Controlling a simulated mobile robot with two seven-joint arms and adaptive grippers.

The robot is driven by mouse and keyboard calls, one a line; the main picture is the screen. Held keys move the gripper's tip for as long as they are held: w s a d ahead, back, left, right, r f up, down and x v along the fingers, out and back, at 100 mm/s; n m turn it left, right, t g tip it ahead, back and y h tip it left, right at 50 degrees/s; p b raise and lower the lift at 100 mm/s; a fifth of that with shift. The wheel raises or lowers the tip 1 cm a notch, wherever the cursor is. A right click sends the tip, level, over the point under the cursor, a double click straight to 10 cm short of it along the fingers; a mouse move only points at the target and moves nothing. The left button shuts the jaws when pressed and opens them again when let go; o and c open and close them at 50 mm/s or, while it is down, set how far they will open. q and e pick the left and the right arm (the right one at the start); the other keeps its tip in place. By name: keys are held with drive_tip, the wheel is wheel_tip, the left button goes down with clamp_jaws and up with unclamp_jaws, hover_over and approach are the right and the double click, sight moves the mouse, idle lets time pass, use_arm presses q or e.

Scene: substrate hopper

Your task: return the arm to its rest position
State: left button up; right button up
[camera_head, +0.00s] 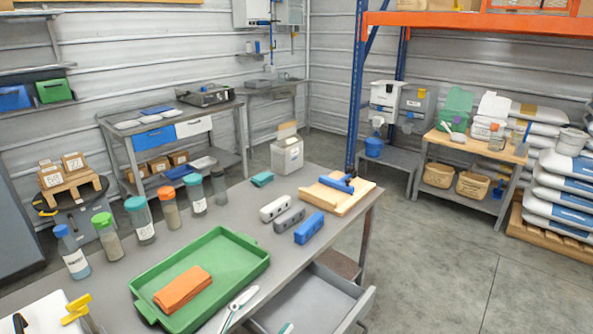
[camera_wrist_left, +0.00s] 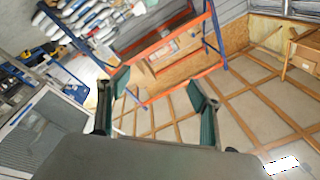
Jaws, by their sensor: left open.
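My left gripper (camera_wrist_left: 157,82) shows in the left wrist view, its two dark fingers with teal pads spread wide apart. Nothing is between the fingers. In the head view I cannot clearly make out either gripper. My right gripper does not show.
In the head view, a grey workbench (camera_head: 235,208) carries a green tray (camera_head: 250,262) with an orange cloth (camera_head: 183,289), several capped bottles and a wooden board (camera_head: 325,203). An open drawer (camera_head: 310,300) sticks out below.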

use_arm(q)
drive_tip(key=s+a+f+n+g+y, duration=0.1)
drive_tip(key=s+a+f+n+y, duration=0.2)
drive_tip(key=f, duration=0.5)
drive_tip(key=s+a+f+n+g+y, duration=0.2)
drive_tip(key=s+a+f+n, duration=0.3)
drive_tip(key=f, duration=0.3)
drive_tip(key=s+a+f+n+g+y, duration=0.1)
drive_tip(key=s+a+f+n+y, duration=0.2)
drive_tip(key=f, duration=0.6)
drive_tip(key=s+a+y, duration=0.1)
drive_tip(key=s+a, duration=0.1)
drive_tip(key=a, duration=0.1)
drive_tip(key=shift+s+n+g+y, duration=0.35)
drive_tip(key=shift+n+g+y, duration=0.05)
